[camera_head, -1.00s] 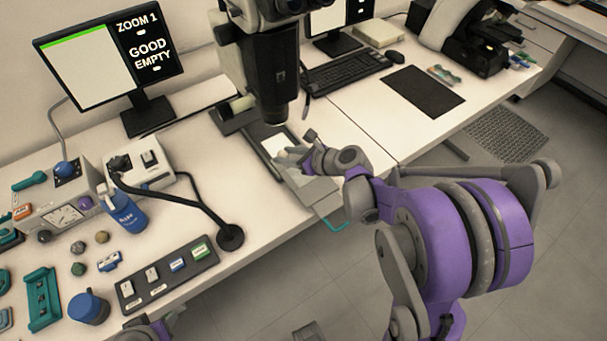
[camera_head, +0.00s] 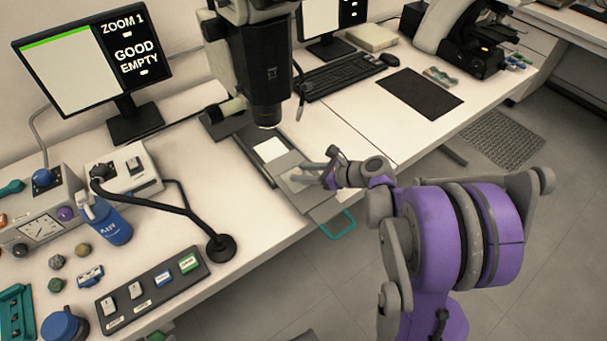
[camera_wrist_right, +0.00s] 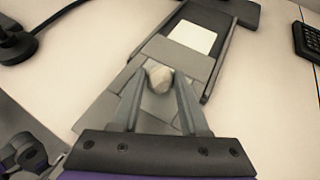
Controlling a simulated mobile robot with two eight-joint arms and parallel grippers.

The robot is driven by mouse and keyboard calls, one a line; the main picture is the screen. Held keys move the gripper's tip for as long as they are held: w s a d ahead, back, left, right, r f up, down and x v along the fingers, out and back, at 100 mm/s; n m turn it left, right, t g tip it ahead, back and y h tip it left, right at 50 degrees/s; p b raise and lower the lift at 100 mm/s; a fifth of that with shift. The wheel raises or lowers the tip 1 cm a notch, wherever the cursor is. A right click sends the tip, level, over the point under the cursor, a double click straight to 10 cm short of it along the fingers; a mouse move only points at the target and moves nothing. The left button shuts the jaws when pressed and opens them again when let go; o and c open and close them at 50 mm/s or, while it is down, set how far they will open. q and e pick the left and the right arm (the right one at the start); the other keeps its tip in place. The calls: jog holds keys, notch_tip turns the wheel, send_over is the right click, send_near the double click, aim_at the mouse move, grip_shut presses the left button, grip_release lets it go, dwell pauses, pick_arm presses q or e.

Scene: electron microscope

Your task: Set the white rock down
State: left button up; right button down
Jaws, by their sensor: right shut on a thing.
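The white rock (camera_wrist_right: 160,78) is pale and rounded, and sits between the fingertips of my right gripper (camera_wrist_right: 158,84) in the right wrist view. The gripper is shut on it. In the head view my right gripper (camera_head: 312,174) is over the front part of the grey microscope stage (camera_head: 290,183); the rock is hard to make out there. A white square pad (camera_head: 270,149) lies farther back on the stage, and it also shows beyond the rock in the wrist view (camera_wrist_right: 192,37). I cannot tell whether the rock touches the stage. My left gripper is not in view.
The black microscope (camera_head: 262,75) hangs over the stage's back. A teal handle (camera_head: 338,224) sticks out past the table edge. A monitor (camera_head: 92,55) reads "ZOOM 1 GOOD EMPTY".

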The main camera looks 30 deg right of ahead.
jog(key=shift+f, duration=0.35)
jog(key=shift+c, duration=2)
grip_release()
